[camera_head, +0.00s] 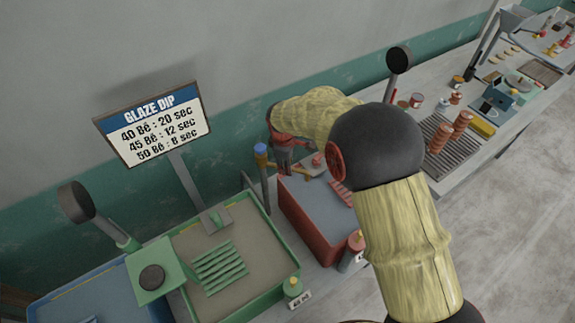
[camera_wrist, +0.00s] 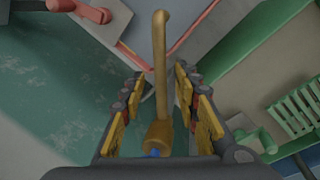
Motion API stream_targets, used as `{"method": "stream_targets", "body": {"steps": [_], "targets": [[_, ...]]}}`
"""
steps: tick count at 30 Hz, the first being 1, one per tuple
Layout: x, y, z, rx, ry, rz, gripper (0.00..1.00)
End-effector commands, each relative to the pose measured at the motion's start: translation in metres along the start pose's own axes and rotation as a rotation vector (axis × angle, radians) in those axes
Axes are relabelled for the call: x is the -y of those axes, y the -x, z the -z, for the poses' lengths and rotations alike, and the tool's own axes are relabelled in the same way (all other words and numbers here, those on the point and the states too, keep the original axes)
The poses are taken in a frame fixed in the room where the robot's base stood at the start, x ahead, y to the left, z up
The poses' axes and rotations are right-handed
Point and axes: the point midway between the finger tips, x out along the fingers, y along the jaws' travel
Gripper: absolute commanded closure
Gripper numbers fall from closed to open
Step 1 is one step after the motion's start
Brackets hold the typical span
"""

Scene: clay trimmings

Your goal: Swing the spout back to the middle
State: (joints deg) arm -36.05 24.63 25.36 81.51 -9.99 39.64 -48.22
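The brass-coloured spout (camera_wrist: 160,70) runs lengthwise through the middle of the wrist view, with a blue piece (camera_wrist: 152,153) at its near end. In the head view the spout (camera_head: 292,170) reaches right from a grey post (camera_head: 265,185) with a blue cap, toward the red tub (camera_head: 312,230). My gripper (camera_wrist: 159,82) is open around the spout, with one yellow-padded finger on each side and a visible gap to both. In the head view my gripper (camera_head: 287,150) is above the spout and partly hides it.
The green tub (camera_head: 265,213) with a ribbed rack stands left of the post. A blue tub (camera_head: 85,295) is farther left. A "GLAZE DIP" sign (camera_head: 155,125) stands behind the green tub. Small bottles (camera_head: 293,288) stand at the front edges. A cluttered bench (camera_head: 440,190) extends right.

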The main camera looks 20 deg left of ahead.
Motion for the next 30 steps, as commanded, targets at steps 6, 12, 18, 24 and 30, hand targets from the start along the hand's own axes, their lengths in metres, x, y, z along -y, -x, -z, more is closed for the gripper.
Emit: {"method": "stream_targets", "body": {"steps": [6,12,18,24,30], "targets": [[-0.0003,-0.0131,-0.0001,0.000,0.000,-0.001,0.69],[-0.0001,-0.0138,0.0000,0.000,0.000,-0.001,0.69],[0.0000,-0.0138,0.0000,0.000,0.000,0.000,0.78],[0.0001,-0.0137,0.0000,0.000,0.000,0.000,0.89],[0.0000,-0.0137,0.0000,0.000,0.000,0.000,1.00]]}}
